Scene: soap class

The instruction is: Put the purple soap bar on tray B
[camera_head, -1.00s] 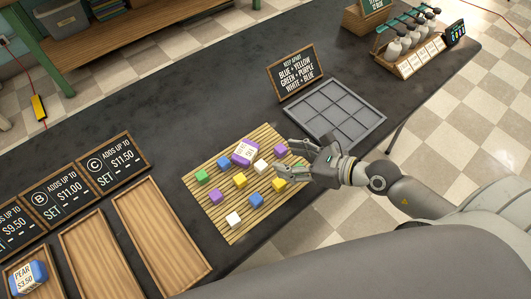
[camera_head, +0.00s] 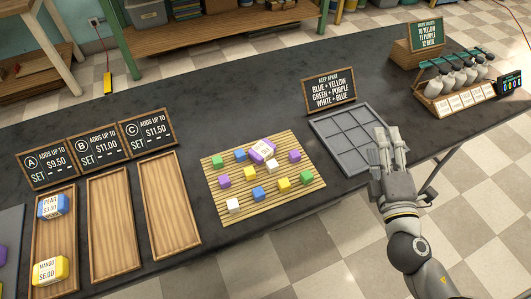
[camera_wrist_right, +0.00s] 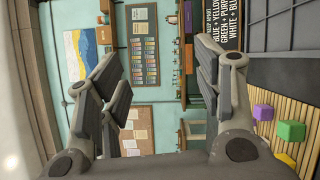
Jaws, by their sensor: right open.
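A purple soap bar with a white label (camera_head: 263,150) lies at the back of the slatted bamboo mat (camera_head: 225,214), among small coloured cubes. Another purple piece (camera_head: 2,255) is cut off at the left edge, and I cannot tell its full shape. Tray B (camera_head: 111,235) is a long wooden tray, empty, behind which stands the sign marked B, $11.00 (camera_head: 97,150). My right gripper (camera_head: 389,137) is open and empty at the right front edge of the grey grid tray, apart from the soap. Its spread fingers also show in the right wrist view (camera_wrist_right: 160,90). My left gripper is out of view.
Tray A (camera_head: 53,228) holds a blue pear bar (camera_head: 52,206) and a yellow mango bar (camera_head: 50,271). Tray C (camera_head: 170,205) is empty. The grey grid tray (camera_head: 347,140) is empty, with a "keep apart" sign (camera_head: 329,90) behind it. A bottle rack (camera_head: 455,90) stands at right.

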